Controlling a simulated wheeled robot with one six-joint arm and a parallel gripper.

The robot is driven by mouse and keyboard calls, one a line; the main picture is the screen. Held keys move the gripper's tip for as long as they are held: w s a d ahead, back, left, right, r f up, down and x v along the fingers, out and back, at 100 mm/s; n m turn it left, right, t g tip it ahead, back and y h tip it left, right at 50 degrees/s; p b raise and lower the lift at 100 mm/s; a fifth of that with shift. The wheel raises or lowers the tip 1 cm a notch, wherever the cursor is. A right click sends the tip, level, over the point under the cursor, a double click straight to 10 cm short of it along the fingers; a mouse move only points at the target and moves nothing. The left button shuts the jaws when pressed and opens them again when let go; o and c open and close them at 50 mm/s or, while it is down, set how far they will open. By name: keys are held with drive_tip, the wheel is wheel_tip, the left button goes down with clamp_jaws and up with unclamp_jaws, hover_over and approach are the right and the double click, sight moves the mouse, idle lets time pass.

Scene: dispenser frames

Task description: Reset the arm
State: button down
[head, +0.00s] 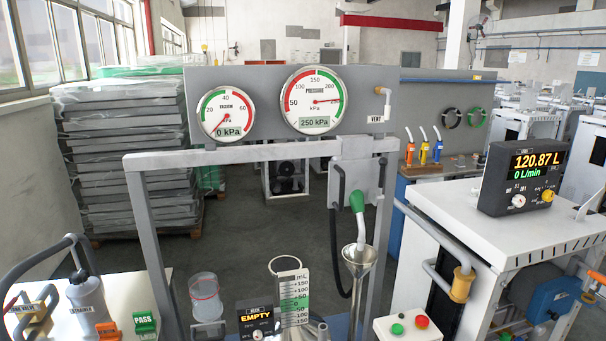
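Neither my arm nor my gripper shows in the head view, so its pose and opening cannot be seen. A dispenser frame (240,157) stands in the middle. A nozzle with a green grip (357,201) hangs on its right side, above a metal funnel (359,254). I cannot tell whether the nozzle tip is inside the funnel. The black hose (334,245) runs down beside it.
A vacuum gauge (226,114) reads 0 kPa; a pressure gauge (313,100) reads 250 kPa. A meter (520,176) shows 120.87 L and 0 L/min. A small display (255,319) reads EMPTY. A bucket (206,298) and measuring vessel (291,290) stand in front.

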drive_tip(key=shift+s+d+f+b, duration=0.25)
drive_tip(key=shift+s+f+b, duration=0.15)
drive_tip(key=shift+f, duration=0.15)
